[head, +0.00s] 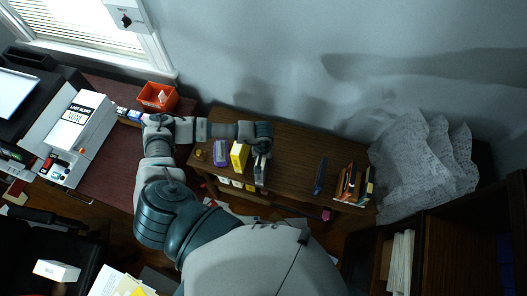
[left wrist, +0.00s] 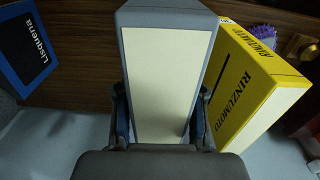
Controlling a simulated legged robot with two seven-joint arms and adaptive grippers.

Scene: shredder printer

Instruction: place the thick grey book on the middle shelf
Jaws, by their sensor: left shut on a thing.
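The thick grey book (left wrist: 165,80) stands between the fingers of my left gripper (left wrist: 161,112), its pale page side facing the left wrist camera. My left gripper is shut on it, one finger on each side. In the head view the grey book (head: 261,172) shows just below my left gripper (head: 262,152), over the wooden shelf unit (head: 294,150). I cannot tell whether it touches the top board. The middle shelf is mostly hidden under that board. My right gripper is not in view.
A yellow book (head: 239,156) stands close left of the grey book, with a purple object (head: 220,152) beyond it. A dark blue book (head: 320,175) and several other books (head: 347,184) stand to the right. The board between is bare. Crumpled paper sheets (head: 425,165) rise at the right.

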